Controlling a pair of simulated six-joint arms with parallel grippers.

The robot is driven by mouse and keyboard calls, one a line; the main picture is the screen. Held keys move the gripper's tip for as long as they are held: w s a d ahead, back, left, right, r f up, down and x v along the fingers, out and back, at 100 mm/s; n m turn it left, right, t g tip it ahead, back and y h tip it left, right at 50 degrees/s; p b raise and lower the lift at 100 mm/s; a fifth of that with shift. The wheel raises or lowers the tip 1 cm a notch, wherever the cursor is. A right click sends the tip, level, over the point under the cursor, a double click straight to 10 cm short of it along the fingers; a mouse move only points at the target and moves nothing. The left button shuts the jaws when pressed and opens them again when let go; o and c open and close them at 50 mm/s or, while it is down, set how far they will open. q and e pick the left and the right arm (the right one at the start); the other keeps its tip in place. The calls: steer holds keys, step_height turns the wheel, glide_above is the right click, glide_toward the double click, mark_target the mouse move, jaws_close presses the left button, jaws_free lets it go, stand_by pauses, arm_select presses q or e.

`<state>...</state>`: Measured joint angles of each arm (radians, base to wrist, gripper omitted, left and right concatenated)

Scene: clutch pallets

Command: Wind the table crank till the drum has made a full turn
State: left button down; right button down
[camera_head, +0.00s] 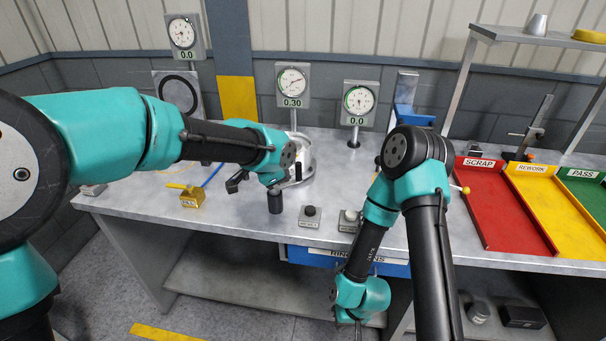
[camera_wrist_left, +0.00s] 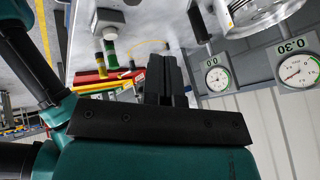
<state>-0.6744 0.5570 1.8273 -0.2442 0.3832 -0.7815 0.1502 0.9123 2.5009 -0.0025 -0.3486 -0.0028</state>
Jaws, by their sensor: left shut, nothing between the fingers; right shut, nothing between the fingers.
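The metal drum (camera_head: 304,160) stands on the table, partly hidden behind my left wrist in the head view. A black upright cylinder (camera_head: 275,201), apparently the crank handle, stands at its front left. The drum's rounded edge also shows at the top of the left wrist view (camera_wrist_left: 262,12). My right gripper (camera_head: 357,322) hangs low in front of the table at the bottom edge, shut and empty.
The gauge behind the drum (camera_head: 292,86) reads 0.30; the left gauge (camera_head: 183,36) and right gauge (camera_head: 359,104) read 0.0. Two push buttons (camera_head: 310,216) stand near the front edge. Red, yellow and green trays (camera_head: 481,228) are at right.

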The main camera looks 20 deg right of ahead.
arm_select(q)
steer(key=shift+w+d+r+m, duration=0.2)
steer(key=shift+w+r+m, duration=0.2)
steer(key=shift+r, duration=0.1)
steer(key=w+d+f, duration=0.5)
steer(key=w+f, duration=0.2)
steer(key=f, duration=0.1)
steer(key=shift+w+d, duration=0.25)
stand_by(0.5)
